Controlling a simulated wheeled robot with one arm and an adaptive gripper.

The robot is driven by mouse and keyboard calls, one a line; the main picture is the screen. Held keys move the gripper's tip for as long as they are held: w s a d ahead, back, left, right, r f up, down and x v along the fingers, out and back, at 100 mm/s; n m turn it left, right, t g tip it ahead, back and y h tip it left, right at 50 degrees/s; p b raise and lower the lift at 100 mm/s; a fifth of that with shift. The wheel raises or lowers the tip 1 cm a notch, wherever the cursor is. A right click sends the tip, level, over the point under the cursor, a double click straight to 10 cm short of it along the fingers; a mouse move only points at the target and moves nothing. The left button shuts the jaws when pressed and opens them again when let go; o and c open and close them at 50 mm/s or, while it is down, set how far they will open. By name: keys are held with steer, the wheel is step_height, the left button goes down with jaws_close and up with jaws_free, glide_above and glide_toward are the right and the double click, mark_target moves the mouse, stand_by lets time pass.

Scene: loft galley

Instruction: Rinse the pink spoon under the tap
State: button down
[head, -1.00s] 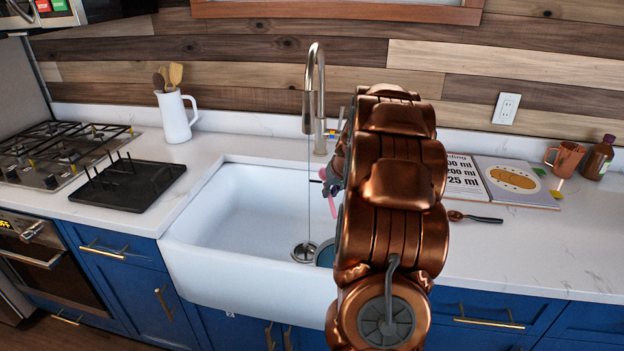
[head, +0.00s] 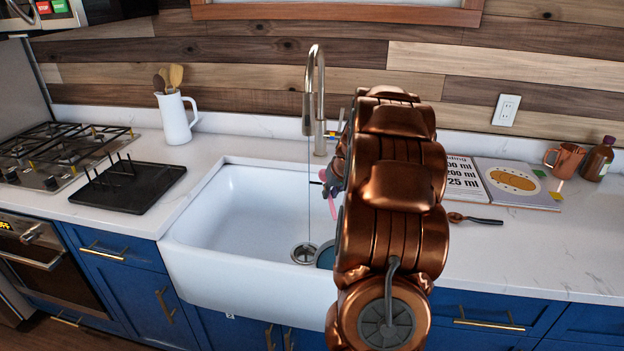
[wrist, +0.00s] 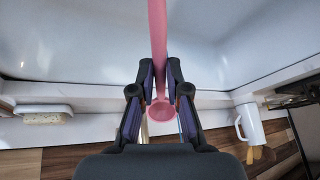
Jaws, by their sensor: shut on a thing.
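The pink spoon (wrist: 158,42) is held between the two dark fingers of my gripper (wrist: 158,70) in the wrist view. Its small round end (wrist: 161,109) lies on the palm side of the fingertips, and its long shaft runs out past the picture's top. In the head view the spoon (head: 331,189) shows only in part beside my copper arm, with my gripper (head: 324,183) mostly hidden. The metal tap (head: 318,80) arches over the white sink (head: 225,215). A thin stream of water (head: 308,200) falls from it toward the drain, just left of my gripper; contact with the spoon is unclear.
A black rack (head: 125,185) and white jug (head: 177,117) stand left. An open book (head: 500,180), a dark-handled spoon (head: 475,218) and a copper mug (head: 566,159) are right.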

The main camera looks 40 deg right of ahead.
steer(key=s+a+r+b, duration=0.1)
steer(key=s+r, duration=0.3)
steer(key=shift+s+a+b, duration=0.2)
steer(key=shift+s+b, duration=0.1)
steer(key=shift+s, duration=0.1)
stand_by(0.4)
stand_by(0.4)
